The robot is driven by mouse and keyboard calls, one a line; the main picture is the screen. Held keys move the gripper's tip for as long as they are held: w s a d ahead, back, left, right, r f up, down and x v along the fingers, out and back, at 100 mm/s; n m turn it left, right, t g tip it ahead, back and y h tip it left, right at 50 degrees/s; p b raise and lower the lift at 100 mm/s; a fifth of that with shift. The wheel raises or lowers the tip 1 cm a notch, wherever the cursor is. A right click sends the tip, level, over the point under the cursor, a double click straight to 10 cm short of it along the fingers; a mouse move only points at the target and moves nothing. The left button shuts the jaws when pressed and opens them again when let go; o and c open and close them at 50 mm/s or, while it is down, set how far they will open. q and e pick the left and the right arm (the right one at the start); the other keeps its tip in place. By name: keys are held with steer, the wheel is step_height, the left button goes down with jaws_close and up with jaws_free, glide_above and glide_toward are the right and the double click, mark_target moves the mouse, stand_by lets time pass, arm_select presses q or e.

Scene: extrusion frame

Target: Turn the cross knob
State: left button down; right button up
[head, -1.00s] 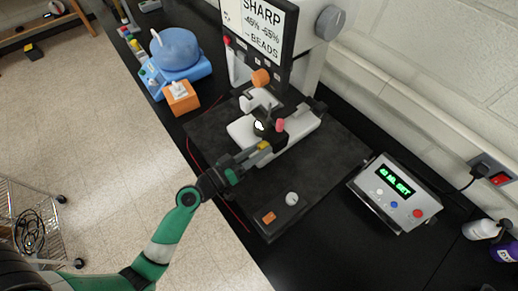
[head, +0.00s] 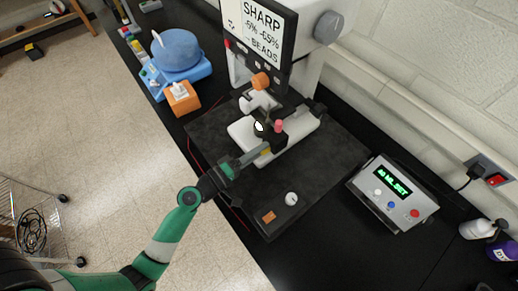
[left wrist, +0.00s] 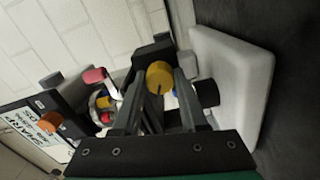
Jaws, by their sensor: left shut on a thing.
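A microscope-like machine with a white base (head: 298,137) stands on a dark mat (head: 325,165). A yellow knob (left wrist: 160,77) sits low on it, and in the head view the gripper mostly covers it. My left gripper (head: 262,153) reaches in from the lower left at the knob. In the left wrist view the fingers (left wrist: 158,100) lie on both sides of the yellow knob and are shut on it. I cannot make out a cross shape on it. My right gripper is in neither view.
A pink knob (head: 278,126) and an orange knob (head: 261,81) sit close by on the machine. A control box with a green display (head: 394,182) stands right. A blue device (head: 175,55) and an orange box (head: 183,104) stand left. The mat's front is mostly clear.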

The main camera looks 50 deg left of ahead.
arm_select(q)
steer(key=shift+n, duration=0.6)
steer(key=shift+c, duration=2.2)
jaws_free()
steer(key=shift+s, duration=0.1)
steer(key=s+b, duration=0.2)
steer(key=s, duration=0.9)
steer(key=shift+s+a, duration=0.25)
steer(key=shift+a, duration=0.15)
